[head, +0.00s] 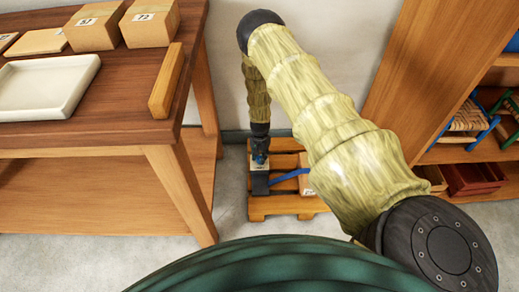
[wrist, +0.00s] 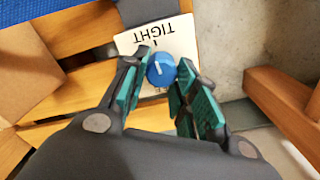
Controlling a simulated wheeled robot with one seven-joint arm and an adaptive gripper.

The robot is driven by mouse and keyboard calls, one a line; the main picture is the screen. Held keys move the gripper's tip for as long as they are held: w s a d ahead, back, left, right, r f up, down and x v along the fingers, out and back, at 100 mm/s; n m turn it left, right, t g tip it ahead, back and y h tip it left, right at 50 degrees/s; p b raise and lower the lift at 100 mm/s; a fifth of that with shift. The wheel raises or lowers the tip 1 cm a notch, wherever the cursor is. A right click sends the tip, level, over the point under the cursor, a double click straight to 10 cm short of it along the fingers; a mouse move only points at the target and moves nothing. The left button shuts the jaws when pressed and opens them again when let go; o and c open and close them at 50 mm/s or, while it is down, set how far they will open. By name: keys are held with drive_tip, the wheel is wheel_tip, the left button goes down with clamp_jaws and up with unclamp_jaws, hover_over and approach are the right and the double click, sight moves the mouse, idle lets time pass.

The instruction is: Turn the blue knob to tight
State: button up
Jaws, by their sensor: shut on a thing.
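The blue knob (wrist: 161,70) has a white pointer line and sits by a white plate (wrist: 128,40) printed TIGHT, which appears upside down in the wrist view. The pointer line leans toward the upper left, on the lettering side. My gripper (wrist: 160,73) has one green-padded finger on each side of the knob and is shut on it. In the head view my gripper (head: 260,160) reaches down over the low slatted wooden piece (head: 285,208); the knob is too small to make out clearly there.
A wooden table (head: 110,110) with a white tray (head: 45,88), boxes and a wooden block (head: 167,80) stands at left. A shelf (head: 425,60) stands at right. A cardboard box (head: 307,187) sits on the slats beside my gripper. A wall is close behind.

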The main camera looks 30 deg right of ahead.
sight(259, 157)
drive_tip(key=shift+w+a+r+m, duration=0.2)
drive_tip(key=shift+w+m, duration=0.1)
drive_tip(key=shift+m, duration=0.1)
drive_tip(key=o, duration=1)
drive_tip(key=shift+f, duration=0.1)
drive_tip(key=shift+s+d, duration=0.15)
drive_tip(key=shift+s, duration=0.05)
wheel_tip(259, 157, up, 12)
idle(0.6)
